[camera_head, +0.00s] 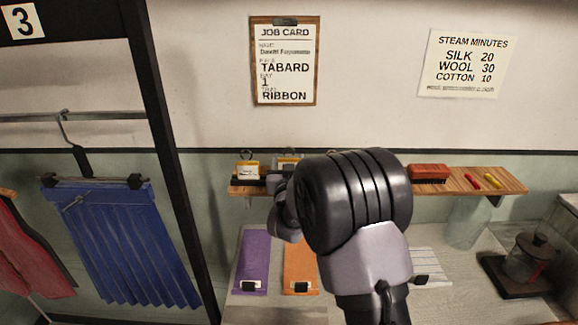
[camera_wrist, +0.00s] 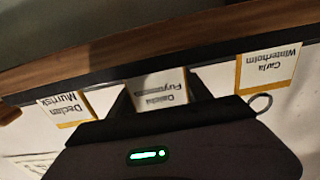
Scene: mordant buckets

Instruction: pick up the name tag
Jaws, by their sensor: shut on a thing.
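The name tag (camera_wrist: 160,88) is a white card with small dark print, partly legible, and shows upside down in the wrist view. My gripper (camera_wrist: 158,100) is shut on it, a finger on each side. In the head view my gripper (camera_head: 276,182) is at the left part of the wooden shelf (camera_head: 460,182), and my arm hides most of it. The top of the held tag (camera_head: 288,161) shows just behind it. I cannot tell whether the tag still touches the shelf's holder strip.
Two other yellow-edged tags flank it in the wrist view, left (camera_wrist: 68,108) and right (camera_wrist: 268,68). A red-brown brush (camera_head: 428,172) and chalk-like sticks (camera_head: 483,181) lie on the shelf. Purple (camera_head: 254,260) and orange (camera_head: 300,262) cloths lie below. A job card (camera_head: 285,62) hangs above.

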